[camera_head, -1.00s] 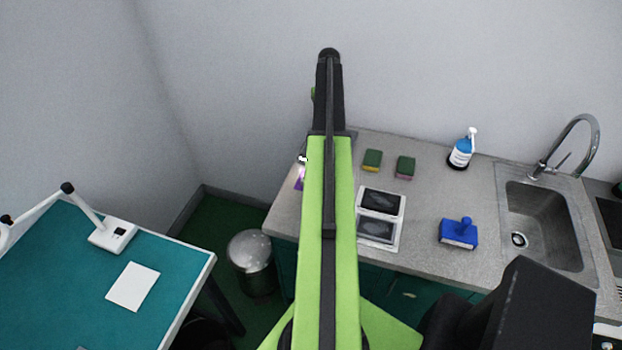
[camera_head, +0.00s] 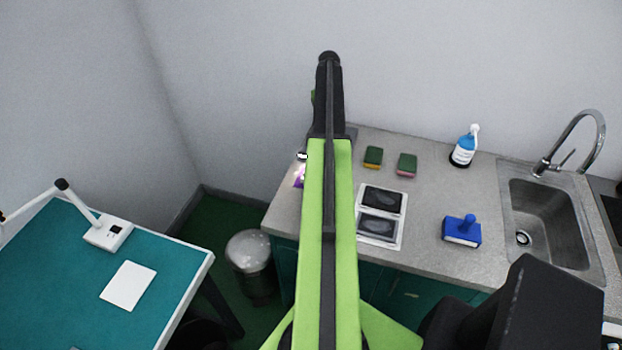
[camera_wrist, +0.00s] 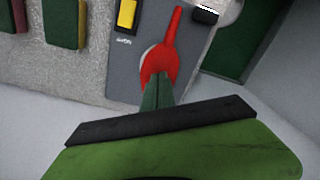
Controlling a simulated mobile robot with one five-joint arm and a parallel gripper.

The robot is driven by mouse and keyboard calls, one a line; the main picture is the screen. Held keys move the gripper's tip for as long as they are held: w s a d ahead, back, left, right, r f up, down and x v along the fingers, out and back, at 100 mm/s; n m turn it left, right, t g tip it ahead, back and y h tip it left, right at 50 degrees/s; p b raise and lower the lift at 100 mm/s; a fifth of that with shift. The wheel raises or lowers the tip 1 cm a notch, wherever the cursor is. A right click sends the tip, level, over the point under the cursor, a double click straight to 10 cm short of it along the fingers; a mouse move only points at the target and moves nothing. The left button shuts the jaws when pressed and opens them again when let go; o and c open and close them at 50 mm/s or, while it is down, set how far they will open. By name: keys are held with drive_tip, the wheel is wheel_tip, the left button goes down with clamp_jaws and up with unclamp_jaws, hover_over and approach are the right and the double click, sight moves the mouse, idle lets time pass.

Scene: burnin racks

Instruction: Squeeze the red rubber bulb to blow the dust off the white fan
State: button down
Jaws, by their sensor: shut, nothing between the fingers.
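The red rubber bulb (camera_wrist: 160,62) lies on a dark grey panel in the wrist view, its thin red nozzle pointing up the picture. My gripper (camera_wrist: 158,82) is shut, its green fingers together with nothing between them. The fingertips overlap the bulb's lower end in the picture; I cannot tell whether they touch it. A pale round edge shows just left of the bulb, but I cannot tell whether it is the white fan. In the head view my arm hides the bulb and the gripper.
A yellow block (camera_wrist: 127,14) and a black block (camera_wrist: 205,15) flank the nozzle. Two sponges (camera_head: 373,157) (camera_head: 406,165), a two-panel device (camera_head: 400,216), a blue tool (camera_head: 462,231), a bottle (camera_head: 464,148) and a sink (camera_head: 545,225) are to the right. A bin (camera_head: 249,255) stands left.

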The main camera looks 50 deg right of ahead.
drive_tip(key=shift+f, duration=0.4)
wheel_tip(320, 180, up, 4)
drive_tip(key=p, duration=0.3)
drive_tip(key=shift+f, duration=0.15)
drive_tip(key=shift+f+b, duration=1.75)
drive_tip(key=shift+f, duration=0.1)
wheel_tip(320, 180, up, 4)
drive_tip(key=p, duration=0.4)
drive_tip(key=shift+f, duration=0.1)
drive_tip(key=shift+f, duration=0.1)
idle(0.9)
idle(0.5)
